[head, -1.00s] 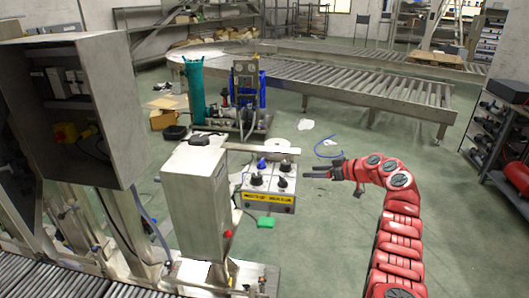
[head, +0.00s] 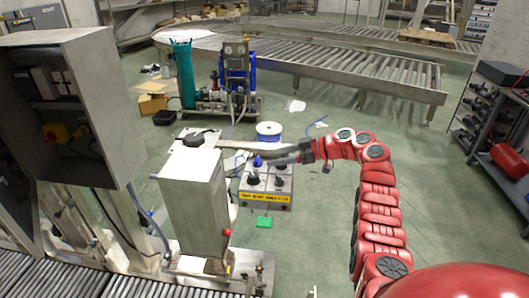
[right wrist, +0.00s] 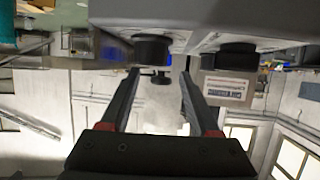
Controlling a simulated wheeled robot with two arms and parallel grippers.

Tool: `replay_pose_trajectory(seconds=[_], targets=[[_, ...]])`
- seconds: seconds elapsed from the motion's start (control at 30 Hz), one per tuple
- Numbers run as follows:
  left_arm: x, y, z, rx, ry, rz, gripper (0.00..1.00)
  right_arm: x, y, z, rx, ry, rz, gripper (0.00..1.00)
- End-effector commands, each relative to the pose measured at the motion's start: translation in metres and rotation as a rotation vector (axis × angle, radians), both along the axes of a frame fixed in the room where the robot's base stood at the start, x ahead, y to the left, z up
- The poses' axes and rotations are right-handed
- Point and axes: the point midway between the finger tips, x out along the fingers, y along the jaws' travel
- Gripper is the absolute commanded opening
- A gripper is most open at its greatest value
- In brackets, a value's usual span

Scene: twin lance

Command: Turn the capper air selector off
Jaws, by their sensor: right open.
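A grey control box (head: 266,200) with a yellow label stands in the middle of the head view. It carries a blue knob (head: 258,162) and several black knobs, one at front left (head: 253,179). I cannot tell which knob is the capper air selector. My right gripper (head: 273,160) reaches in from the right over the back of the box, close to the blue knob. In the right wrist view, the open jaws (right wrist: 160,74) have a small dark knob (right wrist: 160,78) showing between them, apart from both fingers. A larger black knob (right wrist: 152,50) lies just beyond the fingertips.
A grey metal cabinet (head: 193,205) stands directly left of the box. Roller conveyors (head: 340,70) run behind.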

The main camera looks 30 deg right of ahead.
Motion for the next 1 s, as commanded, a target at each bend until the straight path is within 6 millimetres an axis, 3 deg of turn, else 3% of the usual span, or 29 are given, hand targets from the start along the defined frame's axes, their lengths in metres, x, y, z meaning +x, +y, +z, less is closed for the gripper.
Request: replay_pose_trajectory(seconds=[0.1, 0.3, 0.67, 1.0], targets=[[0.000, 0.000, 0.014, 0.000, 0.000, 0.000, 0.50, 0.014, 0.015, -0.005, 0.000, 0.002, -0.002, 0.62], [0.000, 0.000, 0.020, 0.000, 0.000, 0.000, 0.50, 0.030, 0.029, -0.015, 0.001, 0.000, -0.004, 0.62], [0.000, 0.000, 0.021, 0.000, 0.000, 0.000, 0.50, 0.033, 0.031, -0.019, -0.002, -0.001, -0.003, 0.61], [0.000, 0.000, 0.021, 0.000, 0.000, 0.000, 0.50, 0.033, 0.031, -0.019, -0.002, 0.000, -0.004, 0.00]])
